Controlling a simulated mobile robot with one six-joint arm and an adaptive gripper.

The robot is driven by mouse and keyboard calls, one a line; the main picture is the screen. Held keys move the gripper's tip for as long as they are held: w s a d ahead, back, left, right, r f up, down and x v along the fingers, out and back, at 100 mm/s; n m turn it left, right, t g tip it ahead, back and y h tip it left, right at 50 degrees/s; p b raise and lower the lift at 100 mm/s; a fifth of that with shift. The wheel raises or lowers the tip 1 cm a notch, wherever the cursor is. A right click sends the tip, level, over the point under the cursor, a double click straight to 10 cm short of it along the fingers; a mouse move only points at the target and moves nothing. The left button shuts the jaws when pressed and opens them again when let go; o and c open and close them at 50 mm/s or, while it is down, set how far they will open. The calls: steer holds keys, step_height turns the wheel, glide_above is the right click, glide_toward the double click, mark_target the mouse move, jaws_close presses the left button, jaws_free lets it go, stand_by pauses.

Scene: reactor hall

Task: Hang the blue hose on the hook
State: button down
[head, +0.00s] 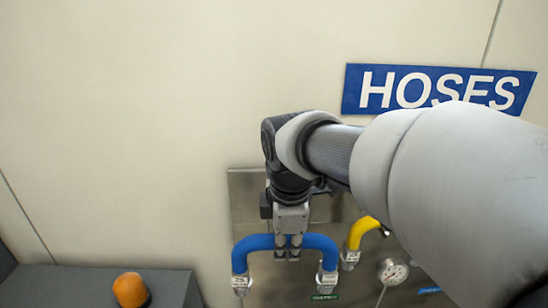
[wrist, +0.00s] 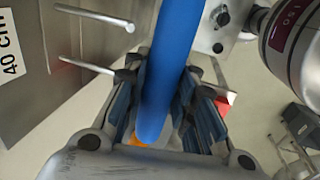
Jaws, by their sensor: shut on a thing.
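The blue hose (head: 257,243) is bent into an arch with a metal fitting at each end. My gripper (head: 288,253) points down and is shut on the top of the arch, near its middle. In the wrist view the blue hose (wrist: 168,75) runs between the two dark finger pads. Two thin metal pegs, an upper one (wrist: 95,14) and a lower one (wrist: 87,65), stick out from a metal plate left of the hose there. I cannot tell if either is the task's hook. The hose looks apart from the upper peg; the lower peg ends close to my left finger.
A yellow hose (head: 362,229) is right of the blue one, partly behind my arm. A gauge (head: 392,271) is below it. A metal panel (head: 244,203) is behind my gripper, under a HOSES sign (head: 440,88). An orange object (head: 130,290) stands on a grey box (head: 60,287).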

steer(key=w+f+p, duration=0.1)
steer(key=w+f, duration=0.2)
steer(key=w, duration=0.7)
steer(key=shift+w+f, duration=0.2)
steer(key=shift+f, duration=0.05)
stand_by(0.8)
stand_by(0.6)
steer(key=c, duration=1.2)
jaws_free()
steer(key=shift+c, duration=0.2)
steer(key=shift+s, duration=0.1)
